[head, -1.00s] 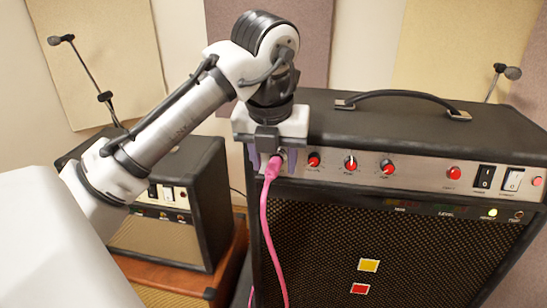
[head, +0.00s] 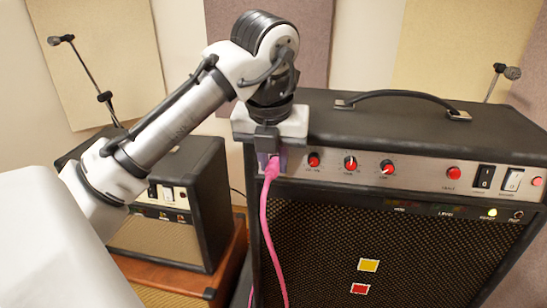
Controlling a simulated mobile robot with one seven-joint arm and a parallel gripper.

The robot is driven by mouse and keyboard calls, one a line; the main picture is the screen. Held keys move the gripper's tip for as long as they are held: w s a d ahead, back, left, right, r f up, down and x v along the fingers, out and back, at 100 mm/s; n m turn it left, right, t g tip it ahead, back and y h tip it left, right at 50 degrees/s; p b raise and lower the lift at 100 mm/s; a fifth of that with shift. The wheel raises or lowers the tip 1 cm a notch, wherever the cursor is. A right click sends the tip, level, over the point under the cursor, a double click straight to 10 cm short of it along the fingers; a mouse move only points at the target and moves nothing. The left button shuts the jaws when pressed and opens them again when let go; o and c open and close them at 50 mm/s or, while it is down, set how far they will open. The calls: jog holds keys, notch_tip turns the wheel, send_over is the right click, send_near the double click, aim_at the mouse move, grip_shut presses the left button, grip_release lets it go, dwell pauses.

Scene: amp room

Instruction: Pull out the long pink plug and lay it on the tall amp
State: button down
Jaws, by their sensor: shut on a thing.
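The pink plug (head: 271,168) is at the left end of the tall amp's control panel, with its pink cable hanging down the front of the grille. The gripper hides the jack, so I cannot tell how far in the plug sits. The tall amp (head: 400,125) is black, with a flat top and a carry handle (head: 402,100) along it.
Red knobs (head: 350,163) and switches (head: 498,179) line the panel to the right of my gripper. A smaller amp (head: 178,215) stands at left on a brown cabinet (head: 228,262). Microphone stands (head: 85,75) rise behind. The amp top in front of the handle is clear.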

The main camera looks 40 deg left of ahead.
aim_at(269, 178)
jog(key=shift+s, duration=0.1)
jog(key=shift+s+d+r+p, duration=0.2)
jog(key=shift+s+d, duration=0.35)
jog(key=shift+s, duration=0.3)
jog(key=shift+s+d+r+p, duration=0.2)
jog(key=shift+s+d, duration=0.3)
jog(key=shift+s, duration=0.3)
jog(key=shift+f, duration=0.15)
